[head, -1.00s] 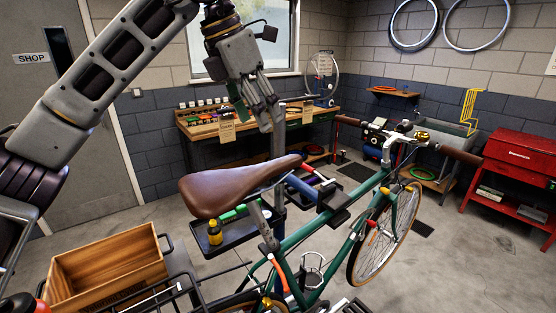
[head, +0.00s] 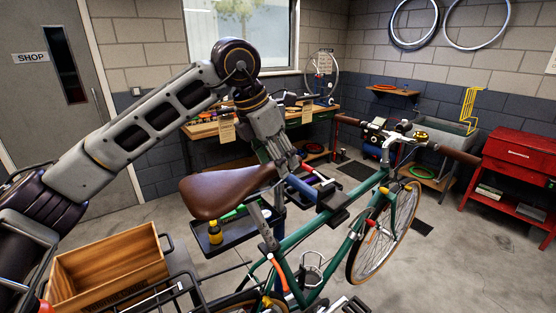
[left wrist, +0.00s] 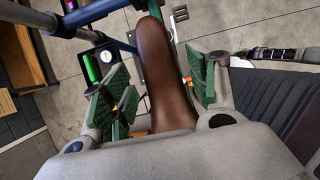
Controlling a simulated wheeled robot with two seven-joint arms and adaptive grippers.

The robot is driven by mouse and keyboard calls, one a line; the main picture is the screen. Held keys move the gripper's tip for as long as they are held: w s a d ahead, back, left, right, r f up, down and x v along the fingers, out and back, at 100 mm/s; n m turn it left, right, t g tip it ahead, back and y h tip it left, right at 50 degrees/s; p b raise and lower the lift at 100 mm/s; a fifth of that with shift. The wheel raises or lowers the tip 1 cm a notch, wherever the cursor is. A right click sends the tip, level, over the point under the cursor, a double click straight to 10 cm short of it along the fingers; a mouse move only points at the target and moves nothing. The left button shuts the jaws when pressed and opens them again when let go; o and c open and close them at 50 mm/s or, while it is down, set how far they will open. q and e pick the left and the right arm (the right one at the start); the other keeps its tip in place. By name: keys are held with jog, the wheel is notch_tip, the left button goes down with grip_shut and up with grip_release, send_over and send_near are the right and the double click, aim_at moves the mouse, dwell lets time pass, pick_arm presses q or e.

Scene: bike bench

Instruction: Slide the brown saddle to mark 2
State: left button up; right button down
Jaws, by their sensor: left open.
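The brown saddle (head: 222,192) sits on the seat post of the green bike (head: 292,243), its nose toward the handlebar. My left gripper (head: 284,164) is at the saddle's nose end in the head view. In the left wrist view the saddle (left wrist: 165,75) runs between the two green-padded fingers of my left gripper (left wrist: 158,90), which are spread apart with a gap on each side. The mark 2 and any scale are not readable in these frames. My right gripper is not in view.
A wooden crate (head: 108,270) stands at the lower left. A workbench (head: 310,118) is behind the bike. A tool tray with a yellow bottle (head: 215,232) lies below the saddle. A red cabinet (head: 520,153) stands right.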

pick_arm(q)
jog(key=shift+d+f, duration=0.2)
jog(key=shift+f, duration=0.25)
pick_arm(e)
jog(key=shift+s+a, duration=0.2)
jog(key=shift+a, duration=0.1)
pick_arm(q)
jog(key=shift+w, duration=0.1)
jog(key=shift+c, duration=0.3)
grip_shut()
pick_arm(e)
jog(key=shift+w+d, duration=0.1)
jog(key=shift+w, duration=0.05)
pick_arm(q)
jog(key=shift+f, duration=0.1)
